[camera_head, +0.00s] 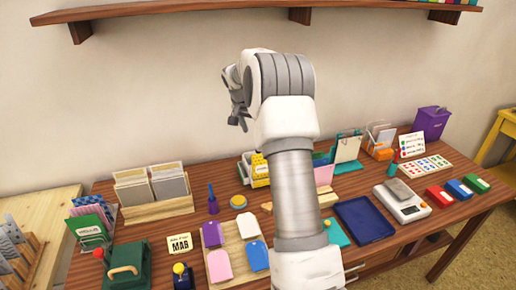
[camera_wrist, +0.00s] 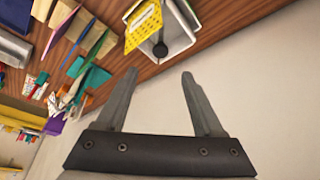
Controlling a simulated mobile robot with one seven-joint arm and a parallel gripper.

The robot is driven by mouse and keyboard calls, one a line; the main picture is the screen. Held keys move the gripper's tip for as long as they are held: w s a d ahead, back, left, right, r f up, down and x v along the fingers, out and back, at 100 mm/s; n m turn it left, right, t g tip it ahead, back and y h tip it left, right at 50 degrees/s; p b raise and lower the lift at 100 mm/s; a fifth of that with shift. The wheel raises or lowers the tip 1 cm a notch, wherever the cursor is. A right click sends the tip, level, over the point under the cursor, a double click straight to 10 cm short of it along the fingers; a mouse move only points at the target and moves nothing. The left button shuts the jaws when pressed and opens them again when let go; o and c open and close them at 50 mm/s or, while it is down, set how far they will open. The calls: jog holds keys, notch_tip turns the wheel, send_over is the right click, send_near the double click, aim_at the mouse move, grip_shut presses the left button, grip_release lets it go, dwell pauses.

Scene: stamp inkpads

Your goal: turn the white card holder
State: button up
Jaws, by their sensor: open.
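The white card holder (camera_wrist: 180,42) is at the top of the wrist view, an open white box with a yellow dotted card (camera_wrist: 143,26) at its side and a dark round-ended stick in front. In the head view the white holder (camera_head: 242,172) shows only partly beside the yellow dotted card (camera_head: 260,168), with my arm hiding what lies to its right. My gripper (camera_wrist: 159,76) is open and empty, its fingers pointing toward the holder but apart from it. In the head view my gripper (camera_head: 236,97) is raised above the table, against the wall.
A wooden tray with grey card boxes (camera_head: 151,186) stands to the left of the holder. A blue stamp (camera_head: 212,198) and a round yellow pad (camera_head: 238,201) are in front. A wall shelf (camera_head: 200,8) hangs above. A blue tray (camera_head: 364,219) and scale (camera_head: 401,200) are right.

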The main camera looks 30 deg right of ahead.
jog(key=x, duration=1)
jog(key=shift+d+f+b, duration=0.15)
jog(key=shift+f+b, duration=0.05)
jog(key=shift+b, duration=0.1)
grip_shut()
dwell(0.9)
